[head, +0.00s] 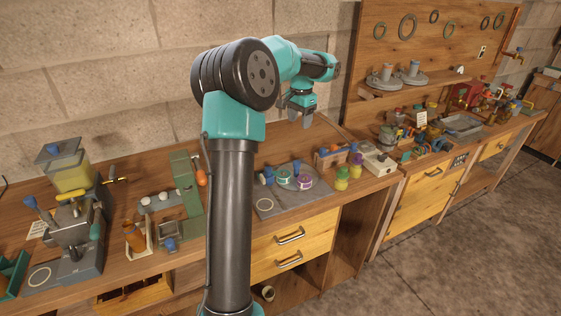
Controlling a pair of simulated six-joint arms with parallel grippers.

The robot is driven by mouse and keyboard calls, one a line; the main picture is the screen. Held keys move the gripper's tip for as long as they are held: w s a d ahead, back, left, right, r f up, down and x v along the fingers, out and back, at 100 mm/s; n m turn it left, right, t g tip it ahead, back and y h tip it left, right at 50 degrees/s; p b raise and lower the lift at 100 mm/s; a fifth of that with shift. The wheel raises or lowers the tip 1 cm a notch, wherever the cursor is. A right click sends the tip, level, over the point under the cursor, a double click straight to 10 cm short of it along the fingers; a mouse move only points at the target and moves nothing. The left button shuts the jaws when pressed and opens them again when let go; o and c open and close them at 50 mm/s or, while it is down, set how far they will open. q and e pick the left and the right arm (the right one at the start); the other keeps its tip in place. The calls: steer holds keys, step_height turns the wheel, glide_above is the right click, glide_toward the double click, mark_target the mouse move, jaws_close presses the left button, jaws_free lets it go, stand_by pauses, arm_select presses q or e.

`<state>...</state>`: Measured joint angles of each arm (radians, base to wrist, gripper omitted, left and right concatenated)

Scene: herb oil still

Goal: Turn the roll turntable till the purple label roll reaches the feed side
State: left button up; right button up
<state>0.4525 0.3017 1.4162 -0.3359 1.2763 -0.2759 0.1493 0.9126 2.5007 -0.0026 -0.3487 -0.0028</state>
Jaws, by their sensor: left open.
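The roll turntable (272,190) sits on a grey plate on the bench, right of my arm's upright link. A purple label roll (305,183) lies at its right front. A teal-and-white roll (283,172) lies to the left of it and further back. Blue knobs (297,166) stand beside the rolls. My left gripper (297,116) is open and empty, pointing down, above and behind the turntable and apart from it. Which side is the feed side cannot be told. My right gripper is not in view.
Yellow-green and purple-capped jars (342,178) stand just right of the turntable. A wooden rack (326,160) and a pale box (379,161) are behind them. A yellow-hopper machine (72,178) stands further left.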

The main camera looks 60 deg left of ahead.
mark_target(297, 162)
arm_select(q)
steer(key=shift+s, duration=0.15)
step_height(297, 162, down, 17)
steer(key=shift+f, duration=0.2)
stand_by(0.8)
steer(key=shift+c, duration=0.2)
jaws_close()
